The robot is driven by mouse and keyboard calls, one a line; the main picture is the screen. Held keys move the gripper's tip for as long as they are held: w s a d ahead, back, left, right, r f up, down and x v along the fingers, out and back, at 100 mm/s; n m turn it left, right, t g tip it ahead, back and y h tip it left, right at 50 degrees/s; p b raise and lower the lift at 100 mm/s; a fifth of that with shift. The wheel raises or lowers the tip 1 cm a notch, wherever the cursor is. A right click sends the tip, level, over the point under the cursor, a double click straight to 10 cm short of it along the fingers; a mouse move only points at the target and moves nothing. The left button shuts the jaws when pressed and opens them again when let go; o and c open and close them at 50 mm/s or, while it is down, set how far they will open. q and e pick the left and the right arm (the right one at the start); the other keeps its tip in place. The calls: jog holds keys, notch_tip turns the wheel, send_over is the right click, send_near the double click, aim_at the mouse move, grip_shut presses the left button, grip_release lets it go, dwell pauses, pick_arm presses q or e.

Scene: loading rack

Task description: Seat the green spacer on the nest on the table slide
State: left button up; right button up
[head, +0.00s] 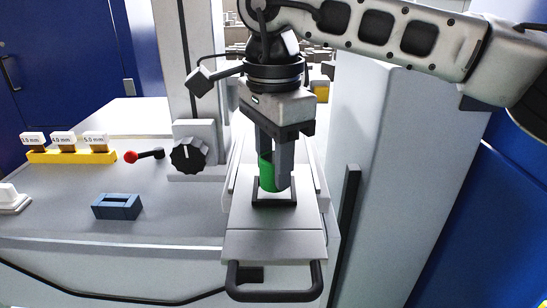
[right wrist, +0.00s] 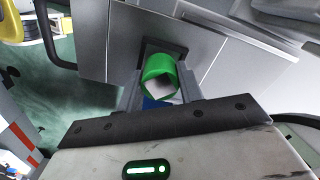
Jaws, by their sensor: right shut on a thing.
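The green spacer (head: 267,174) is a short hollow ring or tube. My right gripper (head: 275,180) points down from above and is shut on it. The spacer also shows between the fingers in the right wrist view (right wrist: 158,73). The nest (head: 259,203) is a dark square frame on the pale table slide (head: 275,243). The spacer is right over the nest in the head view; whether its bottom touches the nest I cannot tell, as the fingers hide part of it. In the right wrist view the nest (right wrist: 177,47) shows just behind the spacer. My left gripper is not in view.
The slide has a dark front handle (head: 275,294). Left of it are a black knob (head: 188,154), a red-tipped lever (head: 131,157), a blue-grey slotted block (head: 117,206) and a yellow rack (head: 70,157) with labelled pieces. A grey column (head: 375,150) stands close on the right.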

jog(key=shift+f, duration=0.15)
dwell(0.6)
jog(key=shift+f+b, duration=0.4)
jog(key=shift+f, duration=0.1)
jog(key=o, duration=1.2)
jog(key=shift+c, duration=0.2)
